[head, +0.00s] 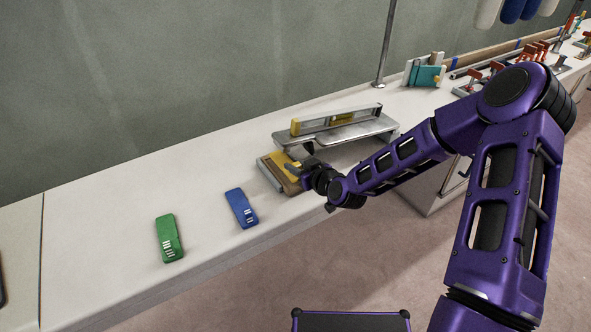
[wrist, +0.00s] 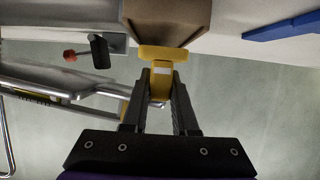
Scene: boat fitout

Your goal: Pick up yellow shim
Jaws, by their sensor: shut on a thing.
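The yellow shim (head: 284,162) is at the brown wooden block (head: 270,178) on the counter, partly hidden by my gripper in the head view. In the wrist view the yellow shim (wrist: 167,53) shows between and beyond my fingertips, against the brown block (wrist: 165,18). My gripper (wrist: 162,80) is shut on the shim. In the head view my gripper (head: 301,167) reaches in from the right. I cannot tell whether the shim still touches the block.
A blue shim (head: 241,208) and a green shim (head: 169,238) lie to the left on the white counter (head: 110,215). A grey metal rack (head: 345,133) stands just behind my gripper. A metal post (head: 385,50) and clamps stand further right. The counter's left part is mostly clear.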

